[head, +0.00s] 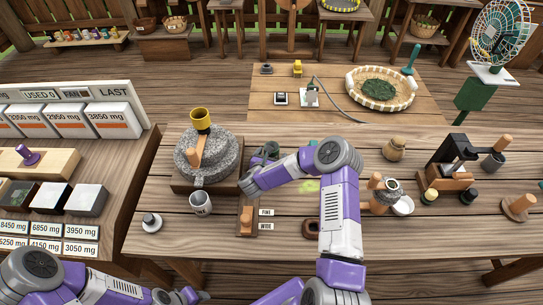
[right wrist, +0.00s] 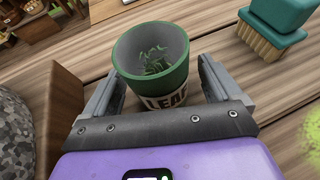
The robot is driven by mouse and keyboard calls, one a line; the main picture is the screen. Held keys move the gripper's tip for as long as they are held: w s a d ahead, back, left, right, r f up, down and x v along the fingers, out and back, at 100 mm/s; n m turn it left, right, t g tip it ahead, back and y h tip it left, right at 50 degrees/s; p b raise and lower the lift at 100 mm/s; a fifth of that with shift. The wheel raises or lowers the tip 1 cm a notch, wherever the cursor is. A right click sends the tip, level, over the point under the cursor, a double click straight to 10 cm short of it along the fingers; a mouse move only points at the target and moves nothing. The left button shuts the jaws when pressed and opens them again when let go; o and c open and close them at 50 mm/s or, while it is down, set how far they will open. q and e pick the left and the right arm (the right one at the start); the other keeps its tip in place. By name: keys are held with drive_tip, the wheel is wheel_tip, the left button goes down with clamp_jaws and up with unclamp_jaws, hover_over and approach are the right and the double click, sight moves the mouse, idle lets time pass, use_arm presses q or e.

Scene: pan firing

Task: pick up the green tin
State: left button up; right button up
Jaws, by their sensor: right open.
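The green tin (right wrist: 172,88) stands upright on the wooden table in the right wrist view, with a white label reading "LEAF" and green leaves inside. My right gripper (right wrist: 157,80) is open, with one finger on each side of the tin; I cannot tell whether they touch it. In the head view the tin (head: 271,149) shows small beside the stone mill, partly behind my right arm, which hides most of that gripper. My left gripper (head: 191,296) is low at the bottom edge, and its jaws cannot be made out.
The stone mill (head: 208,156) with a yellow cup (head: 200,120) stands left of the tin. A teal brush (right wrist: 272,28) lies to its right. A wooden block (right wrist: 62,118) is close by the left finger. A grey-white cup (head: 201,203) stands in front of the mill.

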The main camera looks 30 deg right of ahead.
drive_tip(key=shift+w+d+f, duration=0.15)
drive_tip(key=shift+w+d, duration=0.05)
drive_tip(key=shift+d, duration=0.05)
drive_tip(key=shift+c, duration=0.4)
drive_tip(key=c, duration=1)
